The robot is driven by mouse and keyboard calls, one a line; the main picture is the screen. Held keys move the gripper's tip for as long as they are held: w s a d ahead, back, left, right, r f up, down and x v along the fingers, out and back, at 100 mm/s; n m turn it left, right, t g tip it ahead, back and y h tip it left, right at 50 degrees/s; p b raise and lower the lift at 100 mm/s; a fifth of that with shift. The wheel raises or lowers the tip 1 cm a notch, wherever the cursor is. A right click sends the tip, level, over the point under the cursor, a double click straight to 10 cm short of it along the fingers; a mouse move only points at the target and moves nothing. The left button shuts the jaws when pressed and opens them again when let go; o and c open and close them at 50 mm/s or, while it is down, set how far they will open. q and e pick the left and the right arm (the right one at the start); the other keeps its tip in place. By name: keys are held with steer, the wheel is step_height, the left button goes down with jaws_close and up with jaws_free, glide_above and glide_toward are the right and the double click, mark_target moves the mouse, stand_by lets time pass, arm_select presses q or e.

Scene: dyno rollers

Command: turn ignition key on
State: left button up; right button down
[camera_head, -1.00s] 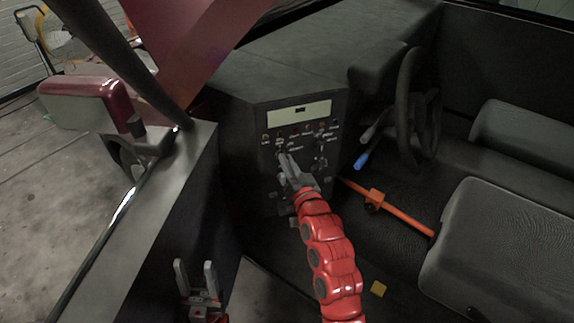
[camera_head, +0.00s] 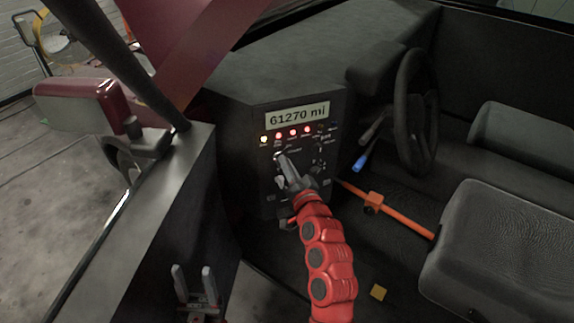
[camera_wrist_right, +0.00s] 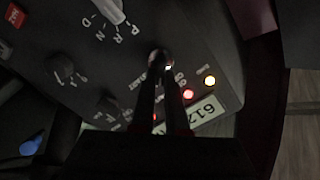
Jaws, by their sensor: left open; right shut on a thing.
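The dash panel (camera_head: 330,150) carries a lit display (camera_head: 297,114) reading "61270 mi", with several red and yellow warning lights (camera_head: 292,132) lit below it. My right gripper (camera_head: 281,157) is at the panel, shut on the ignition key, which is mostly hidden by the fingers. In the right wrist view, the fingertips meet around a small round piece (camera_wrist_right: 160,60), the key or its switch, with lettering beside it. My left gripper (camera_head: 193,275) is open and empty at the bottom left, away from the panel.
A steering wheel (camera_head: 414,110) and a blue-tipped lever (camera_head: 361,162) are right of the panel. An orange bar (camera_head: 405,217) runs to the grey seat (camera_head: 500,250). The open door side (camera_head: 165,220) stands at left. A white selector (camera_wrist_right: 110,10) is near the key.

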steer(key=c, duration=0.9)
jaws_free()
steer(key=p+v, duration=0.3)
steer(key=v, duration=1.4)
steer(key=shift+s+d+f, duration=0.1)
steer(key=shift+s, duration=0.1)
